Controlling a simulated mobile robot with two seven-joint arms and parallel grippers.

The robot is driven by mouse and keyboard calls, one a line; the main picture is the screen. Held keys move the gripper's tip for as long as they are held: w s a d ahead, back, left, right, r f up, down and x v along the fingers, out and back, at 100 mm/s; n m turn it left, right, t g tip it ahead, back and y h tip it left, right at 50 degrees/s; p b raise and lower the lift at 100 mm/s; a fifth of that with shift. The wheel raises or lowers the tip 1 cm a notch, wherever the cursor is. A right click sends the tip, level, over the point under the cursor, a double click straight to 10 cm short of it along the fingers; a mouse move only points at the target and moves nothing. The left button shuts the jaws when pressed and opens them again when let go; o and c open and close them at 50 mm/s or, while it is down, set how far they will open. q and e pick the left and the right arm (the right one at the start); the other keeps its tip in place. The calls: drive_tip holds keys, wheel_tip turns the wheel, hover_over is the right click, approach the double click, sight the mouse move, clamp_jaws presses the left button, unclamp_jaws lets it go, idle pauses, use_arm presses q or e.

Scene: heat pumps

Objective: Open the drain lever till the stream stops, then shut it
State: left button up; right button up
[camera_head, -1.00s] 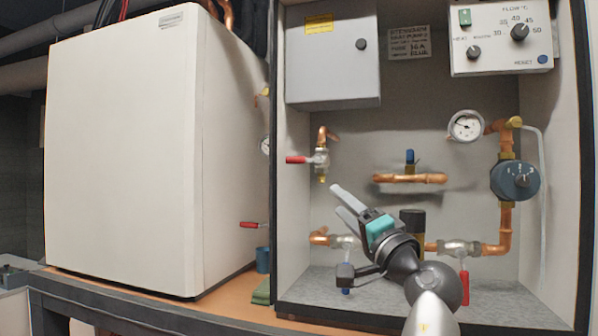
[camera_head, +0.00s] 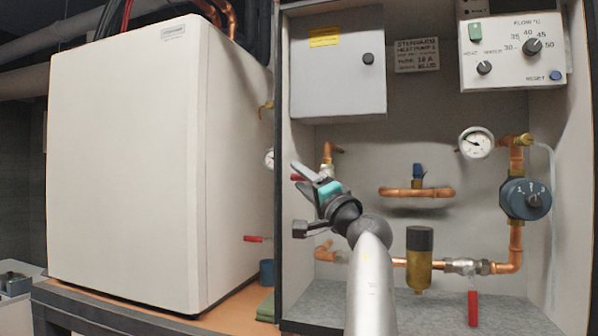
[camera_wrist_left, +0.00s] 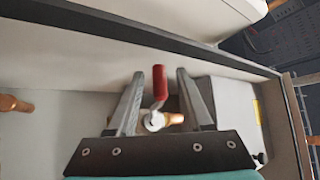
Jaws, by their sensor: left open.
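My left gripper (camera_head: 301,178) is open in front of the upper left valve (camera_head: 327,160) in the cabinet. The valve's red lever (camera_head: 297,177) shows partly behind the fingers. In the left wrist view the red lever (camera_wrist_left: 159,82) stands between the two open fingers (camera_wrist_left: 157,100), with a gap on either side. The valve's pale metal hub (camera_wrist_left: 154,121) and copper pipe lie below it. Another red lever (camera_head: 256,239) sticks out from the white unit's side, above a blue cup (camera_head: 267,272). I cannot make out a stream. My right gripper is not in view.
The white unit (camera_head: 125,170) stands left of the cabinet. A lower right valve has a hanging red lever (camera_head: 473,308). A brass filter (camera_head: 418,270), gauge (camera_head: 477,143), dark pump (camera_head: 526,199), grey box (camera_head: 338,70) and control panel (camera_head: 513,52) are in the cabinet.

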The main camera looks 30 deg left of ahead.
use_arm(q)
drive_tip(key=shift+w+a+r, duration=0.25)
drive_tip(key=shift+a, duration=0.3)
drive_tip(key=shift+c, duration=0.3)
clamp_jaws()
